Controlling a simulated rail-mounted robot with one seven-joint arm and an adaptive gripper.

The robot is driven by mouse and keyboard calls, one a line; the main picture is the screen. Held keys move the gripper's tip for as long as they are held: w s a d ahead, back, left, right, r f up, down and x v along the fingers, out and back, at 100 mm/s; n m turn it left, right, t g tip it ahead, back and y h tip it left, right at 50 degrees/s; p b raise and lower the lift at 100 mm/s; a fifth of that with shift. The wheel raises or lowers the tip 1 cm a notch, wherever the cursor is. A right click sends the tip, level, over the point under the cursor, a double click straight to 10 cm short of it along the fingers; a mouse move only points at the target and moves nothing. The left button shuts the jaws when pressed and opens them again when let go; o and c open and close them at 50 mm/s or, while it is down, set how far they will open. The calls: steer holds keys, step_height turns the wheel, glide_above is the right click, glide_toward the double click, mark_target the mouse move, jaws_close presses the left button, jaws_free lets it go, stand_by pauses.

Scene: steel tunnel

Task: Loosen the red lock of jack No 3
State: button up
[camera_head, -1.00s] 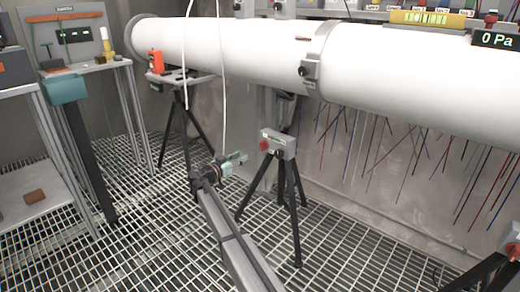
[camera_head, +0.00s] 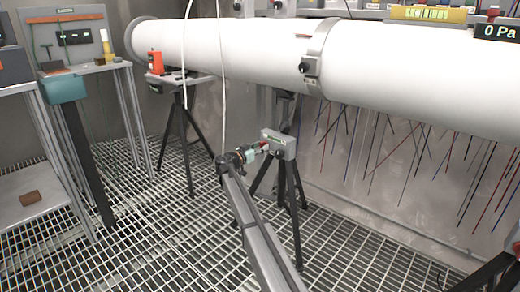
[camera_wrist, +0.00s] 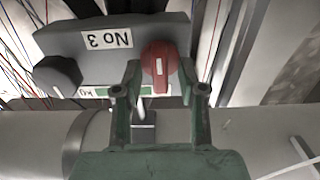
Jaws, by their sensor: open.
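Jack No 3 (camera_head: 279,142) is a grey box on a black tripod under the white pipe. In the wrist view its grey box (camera_wrist: 75,40) appears upside down with the label "No 3". The red lock (camera_wrist: 160,62) is a round red knob with a white mark on the box's face. My gripper (camera_wrist: 160,75) is green and open, with one fingertip on each side of the red lock. I cannot tell whether the fingers touch it. In the head view my gripper (camera_head: 257,147) is at the left side of the jack's box, and the lock is mostly hidden there.
The white pipe (camera_head: 400,75) runs above the jack. A black knob (camera_wrist: 57,75) sits on the same box. Another tripod (camera_head: 185,125) stands farther back left. Thin white cables hang left of the jack. Benches stand at the left; the grating floor (camera_head: 150,230) is mostly clear.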

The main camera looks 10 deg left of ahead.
steer(key=shift+c, duration=0.3)
jaws_close()
steer(key=shift+n+p, duration=0.3)
steer(key=shift+n, duration=0.1)
steer(key=shift+w+a+f+n+p, duration=0.1)
steer(key=shift+n+p, duration=2.5)
steer(key=shift+n, duration=1.2)
steer(key=shift+a+f+n+p, duration=0.1)
steer(key=shift+n+p, duration=2.45)
steer(key=shift+n, duration=1.25)
